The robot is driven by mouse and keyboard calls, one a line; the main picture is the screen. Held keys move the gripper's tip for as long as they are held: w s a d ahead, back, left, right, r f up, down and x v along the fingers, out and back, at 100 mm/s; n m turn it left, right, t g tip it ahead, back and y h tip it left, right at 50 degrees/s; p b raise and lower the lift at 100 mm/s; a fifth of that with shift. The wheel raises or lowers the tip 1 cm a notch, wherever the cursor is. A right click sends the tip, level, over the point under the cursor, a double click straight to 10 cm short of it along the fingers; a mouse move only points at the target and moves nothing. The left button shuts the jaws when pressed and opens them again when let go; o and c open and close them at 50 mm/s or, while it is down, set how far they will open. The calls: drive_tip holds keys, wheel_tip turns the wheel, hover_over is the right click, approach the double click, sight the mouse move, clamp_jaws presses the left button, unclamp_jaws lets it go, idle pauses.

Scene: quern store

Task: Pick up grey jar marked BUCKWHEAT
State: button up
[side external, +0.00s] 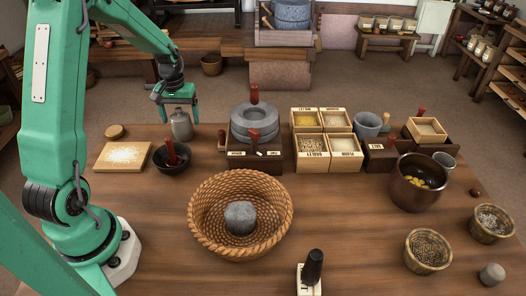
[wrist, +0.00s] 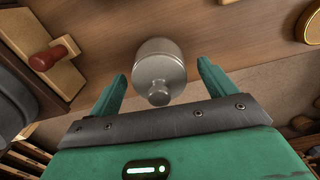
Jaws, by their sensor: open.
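A grey jar (side external: 181,126) with a narrow knobbed top stands upright near the far left edge of the table. No marking on it can be read. My gripper (side external: 177,116) is open and points down at the jar's top. In the wrist view the jar (wrist: 159,72) shows between the two green fingers of my gripper (wrist: 162,70), with a gap on either side. The fingers appear not to touch it. How far down the jar they reach is hard to tell.
A dark mortar with a red pestle (side external: 172,158) stands just in front of the jar. A board with pale flour (side external: 122,157) lies to the left. A stone quern (side external: 254,122) stands to the right. A wicker basket (side external: 200,229) holds a grey stone.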

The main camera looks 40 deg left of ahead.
sight(180, 109)
idle(0.4)
drive_tip(key=c, duration=1.7)
drive_tip(key=shift+o, duration=0.2)
drive_tip(key=shift+r, duration=0.2)
drive_tip(key=shift+r, duration=0.55)
drive_tip(key=r, duration=0.3)
drive_tip(key=shift+d+r, duration=0.1)
drive_tip(key=shift+d, duration=0.3)
drive_tip(key=d+r, duration=0.6)
drive_tip(key=d, duration=0.5)
drive_tip(key=shift+r, duration=0.2)
